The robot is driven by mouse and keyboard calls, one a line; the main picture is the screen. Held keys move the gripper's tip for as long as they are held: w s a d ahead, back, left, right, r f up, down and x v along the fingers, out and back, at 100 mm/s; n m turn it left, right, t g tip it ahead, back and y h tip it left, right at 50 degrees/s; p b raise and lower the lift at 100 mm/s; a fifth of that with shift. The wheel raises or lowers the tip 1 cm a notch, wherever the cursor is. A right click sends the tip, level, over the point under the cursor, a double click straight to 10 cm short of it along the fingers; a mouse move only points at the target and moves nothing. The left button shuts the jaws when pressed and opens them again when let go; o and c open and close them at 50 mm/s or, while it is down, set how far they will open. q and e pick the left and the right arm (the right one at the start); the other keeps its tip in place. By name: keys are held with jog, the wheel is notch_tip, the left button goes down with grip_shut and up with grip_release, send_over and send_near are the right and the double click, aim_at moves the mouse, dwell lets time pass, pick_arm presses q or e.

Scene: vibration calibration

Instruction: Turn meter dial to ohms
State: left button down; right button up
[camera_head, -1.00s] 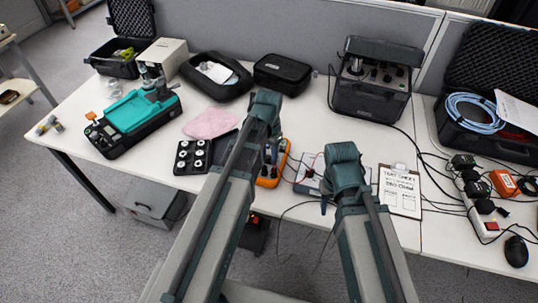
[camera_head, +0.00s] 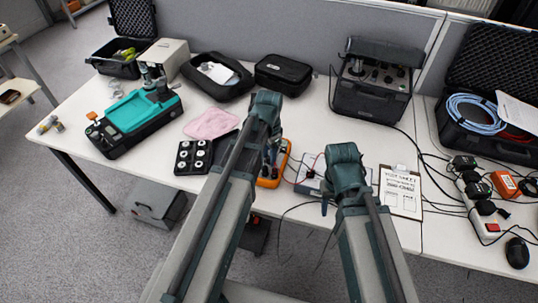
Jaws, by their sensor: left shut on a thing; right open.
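The meter (camera_head: 270,181) is an orange-edged handheld unit lying on the table near its front edge, mostly hidden behind my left arm. Its dial cannot be made out. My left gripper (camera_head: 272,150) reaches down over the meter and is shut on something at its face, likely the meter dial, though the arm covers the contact. My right gripper (camera_head: 326,205) is open and empty. It is at the front edge of the table, to the right of the meter and in front of a small box with wired leads (camera_head: 309,173).
A black tray with white round pieces (camera_head: 193,157) and a pink cloth (camera_head: 211,122) lie left of the meter. A clipboard (camera_head: 401,192) lies right of my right gripper. A teal-topped device (camera_head: 135,115), a black instrument case (camera_head: 370,97) and a power strip (camera_head: 478,207) stand further out.

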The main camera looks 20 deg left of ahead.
pick_arm(q)
jog(key=shift+c, duration=2)
grip_release()
jog(key=shift+r, duration=0.1)
pick_arm(e)
jog(key=shift+r, duration=0.15)
pick_arm(q)
notch_tip(320, 180, up, 14)
jog(key=p, duration=1.4)
jog(key=shift+f, duration=0.2)
pick_arm(e)
notch_tip(320, 180, up, 14)
jog(key=shift+f, duration=0.2)
pick_arm(q)
jog(key=s+d+n+y, duration=0.1)
jog(key=s+d+n, duration=0.3)
jog(key=s+d, duration=0.7)
jog(key=s, duration=0.3)
jog(key=shift+n, duration=0.3)
